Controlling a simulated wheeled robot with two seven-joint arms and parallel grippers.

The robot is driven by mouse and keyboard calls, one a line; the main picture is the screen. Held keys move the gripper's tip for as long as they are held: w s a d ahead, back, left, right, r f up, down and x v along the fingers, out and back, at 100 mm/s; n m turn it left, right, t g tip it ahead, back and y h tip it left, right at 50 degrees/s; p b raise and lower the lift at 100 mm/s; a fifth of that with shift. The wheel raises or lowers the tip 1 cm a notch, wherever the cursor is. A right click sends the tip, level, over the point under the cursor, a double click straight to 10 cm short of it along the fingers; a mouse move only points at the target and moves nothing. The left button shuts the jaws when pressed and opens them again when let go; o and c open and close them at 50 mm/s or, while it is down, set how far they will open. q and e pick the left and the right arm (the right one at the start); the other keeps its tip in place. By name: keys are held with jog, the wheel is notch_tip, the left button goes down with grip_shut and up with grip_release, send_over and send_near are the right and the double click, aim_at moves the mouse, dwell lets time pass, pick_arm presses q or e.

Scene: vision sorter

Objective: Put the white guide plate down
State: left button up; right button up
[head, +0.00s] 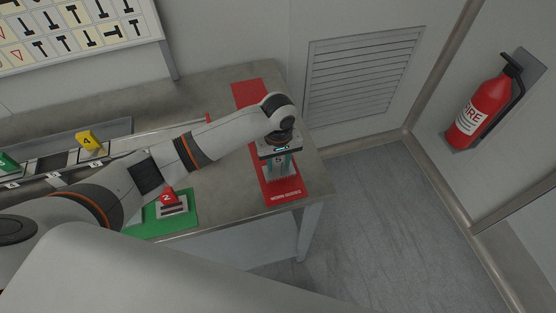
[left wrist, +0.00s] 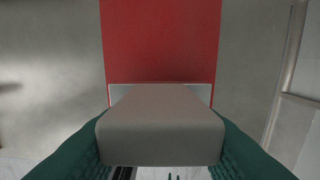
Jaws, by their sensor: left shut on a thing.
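My left gripper (head: 281,163) points down over the red mat (head: 283,192) at the right end of the bench. Its green fingers show at both sides in the left wrist view (left wrist: 160,145), shut on a grey block that belongs to the held piece. The white guide plate (left wrist: 204,95) shows as a pale edge behind this block, with the red mat beyond it. In the head view the plate is mostly hidden by the gripper. I cannot tell whether it touches the mat. My right gripper is out of view.
A green mat (head: 184,220) with a slotted plate and red marker 2 (head: 167,196) lies left of the red mat. Yellow marker 4 (head: 89,140) stands on the rail farther left. The bench ends just right of the red mat. A fire extinguisher (head: 480,107) hangs on the wall.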

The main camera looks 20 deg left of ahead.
aim_at(278, 168)
pick_arm(q)
jog(key=shift+f, duration=0.8)
jog(key=o, duration=1.1)
jog(key=shift+f, duration=0.1)
notch_tip(278, 168, up, 12)
jog(key=shift+r+b, duration=0.15)
jog(key=shift+b, duration=0.45)
